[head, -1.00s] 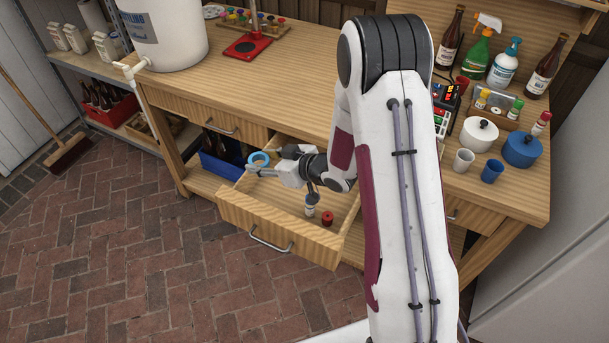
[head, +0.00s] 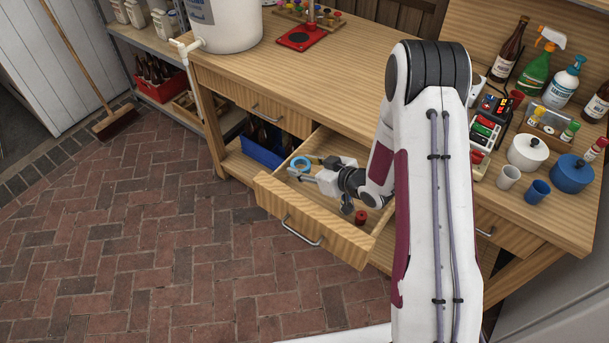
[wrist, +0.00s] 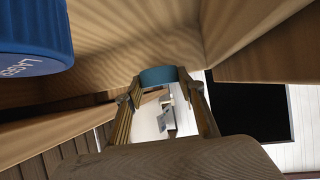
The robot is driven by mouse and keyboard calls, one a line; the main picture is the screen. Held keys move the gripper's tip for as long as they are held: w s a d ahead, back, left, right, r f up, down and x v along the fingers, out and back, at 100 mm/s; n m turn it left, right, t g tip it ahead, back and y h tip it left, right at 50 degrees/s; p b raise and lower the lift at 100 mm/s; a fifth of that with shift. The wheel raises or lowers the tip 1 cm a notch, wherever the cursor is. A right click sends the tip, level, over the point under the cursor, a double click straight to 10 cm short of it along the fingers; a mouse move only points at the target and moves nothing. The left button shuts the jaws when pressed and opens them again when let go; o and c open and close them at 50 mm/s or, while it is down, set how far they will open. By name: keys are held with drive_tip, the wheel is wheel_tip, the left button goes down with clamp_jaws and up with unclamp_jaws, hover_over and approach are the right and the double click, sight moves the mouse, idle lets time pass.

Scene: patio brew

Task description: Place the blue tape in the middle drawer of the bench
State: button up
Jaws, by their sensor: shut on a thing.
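The blue tape (head: 300,163) is a ring at the tips of my gripper (head: 304,170), in the left part of the pulled-out middle drawer (head: 318,228). My gripper is shut on the tape. In the wrist view the tape (wrist: 158,75) sits between the fingertips (wrist: 158,88). In the head view the tape shows inside the drawer's outline, low between its walls. I cannot tell whether it touches the drawer floor. The wooden drawer is open toward the front.
A small red item (head: 360,216) lies in the drawer under my wrist. A blue item with white lettering (wrist: 35,35) is close in the wrist view. A blue bin (head: 262,150) stands left of the drawer. The left drawer (head: 262,108) is shut.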

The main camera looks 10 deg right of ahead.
drive_tip(key=shift+f, duration=0.1)
drive_tip(key=shift+f, duration=2)
drive_tip(key=shift+f, duration=0.25)
